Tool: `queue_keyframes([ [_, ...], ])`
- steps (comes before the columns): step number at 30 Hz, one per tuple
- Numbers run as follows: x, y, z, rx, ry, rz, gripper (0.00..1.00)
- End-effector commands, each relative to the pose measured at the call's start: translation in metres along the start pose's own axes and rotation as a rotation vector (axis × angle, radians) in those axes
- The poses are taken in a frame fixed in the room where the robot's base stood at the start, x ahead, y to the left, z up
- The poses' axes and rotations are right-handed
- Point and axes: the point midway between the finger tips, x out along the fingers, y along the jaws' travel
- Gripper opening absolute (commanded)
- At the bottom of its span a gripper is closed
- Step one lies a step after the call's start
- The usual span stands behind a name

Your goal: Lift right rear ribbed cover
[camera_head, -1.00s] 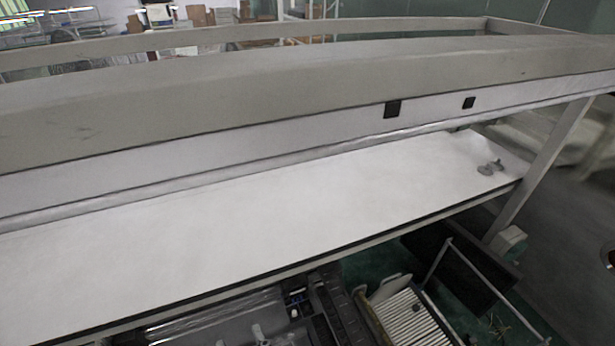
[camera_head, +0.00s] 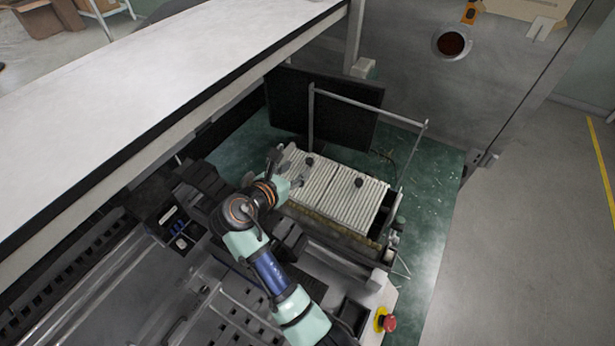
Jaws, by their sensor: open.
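Two pale ribbed covers lie side by side on a box-like unit: a left one (camera_head: 316,184) and a right one (camera_head: 352,203). Each has a small dark knob; the right cover's knob (camera_head: 359,181) stands clear, the left cover's knob (camera_head: 309,160) is near my gripper. My gripper (camera_head: 289,168) is open at the left edge of the ribbed covers, at the end of my teal and blue arm. It is apart from the right cover. I cannot tell whether it touches the left cover.
A thin metal frame (camera_head: 368,106) and a dark panel (camera_head: 322,108) stand behind the covers. A long white table (camera_head: 150,90) fills the upper left. A red emergency button (camera_head: 389,323) is at the lower right. The grey floor at right is clear.

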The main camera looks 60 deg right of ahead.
Motion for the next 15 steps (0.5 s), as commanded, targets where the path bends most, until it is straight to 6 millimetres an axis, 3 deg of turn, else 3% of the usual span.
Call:
queue_keyframes([
  [5,0.006,-0.001,0.002,-0.013,-0.003,-0.005,0.49],
  [15,0.065,-0.001,0.001,-0.01,-0.002,-0.004,0.49],
])
